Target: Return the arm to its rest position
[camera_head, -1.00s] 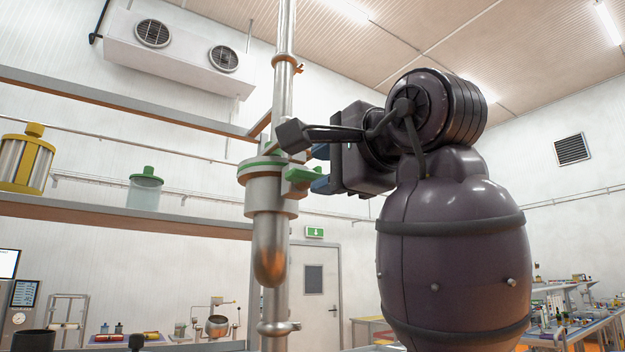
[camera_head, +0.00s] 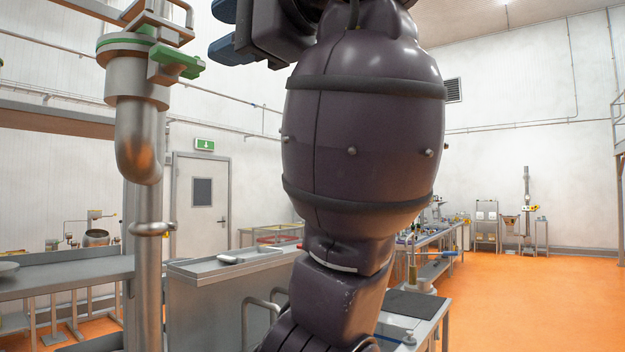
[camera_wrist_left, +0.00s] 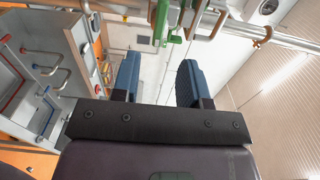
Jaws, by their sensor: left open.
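My left arm (camera_head: 362,130), dark and bulky, fills the middle of the head view. My left gripper (camera_head: 227,30) is at the top left of that view, its blue fingers apart. In the left wrist view the gripper (camera_wrist_left: 160,80) is open, with nothing between its fingers. A steel vertical pipe (camera_head: 148,260) stands to the left, with a green-handled clamp (camera_head: 175,60) at its flanged fitting. The gripper is apart from the clamp, to its right and a little higher in the picture. The clamp (camera_wrist_left: 172,45) also shows beyond the fingers. My right gripper is not in view.
A grey cabinet (camera_head: 225,275) with handles stands below, behind the arm. A long bench (camera_head: 430,240) with small items runs back at the right. Orange floor (camera_head: 530,295) is open at the far right. A shelf beam (camera_head: 55,118) crosses at the left.

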